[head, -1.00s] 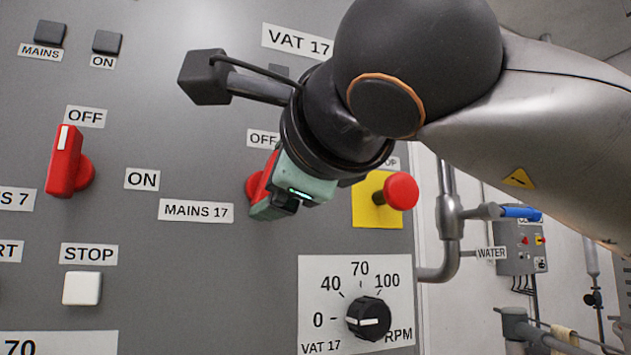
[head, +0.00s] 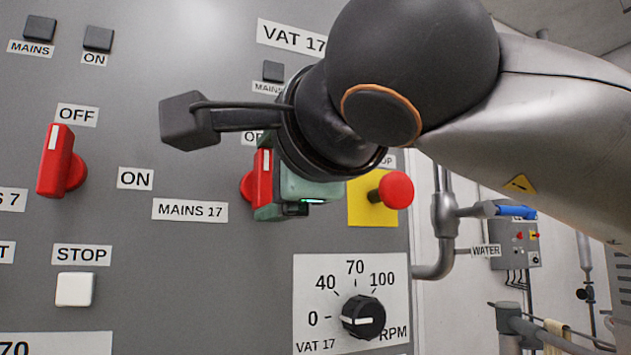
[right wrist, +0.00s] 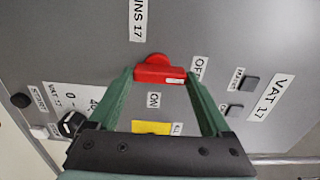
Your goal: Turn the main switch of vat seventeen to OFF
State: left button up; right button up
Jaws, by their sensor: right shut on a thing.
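The MAINS 17 switch has a red handle (head: 263,180) on the grey panel, right of its MAINS 17 label (head: 190,210). Its handle stands upright, with the white mark at the top, towards a partly hidden OFF label (head: 248,139). In the right wrist view, the white-marked end of the red handle (right wrist: 158,74) points towards the OFF label (right wrist: 198,68), and the ON label (right wrist: 153,100) lies off to its side. My right gripper (head: 266,179) is shut on the handle, one finger at each end. My left gripper is out of view.
A red mushroom button (head: 396,190) on a yellow plate sits close right of my right gripper. An RPM knob (head: 363,317) is below. Another red switch, MAINS 7 (head: 58,165), is at the left. The panel ends right of the yellow plate.

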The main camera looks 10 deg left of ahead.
jog(key=o, duration=1.2)
jog(key=shift+c, duration=0.2)
jog(key=shift+s+d+b, duration=0.25)
jog(key=shift+s+b, duration=0.05)
jog(key=shift+s, duration=0.2)
jog(key=b+v, duration=0.3)
jog(key=v, duration=0.8)
jog(key=shift+s, duration=0.15)
jog(key=shift+d, duration=0.15)
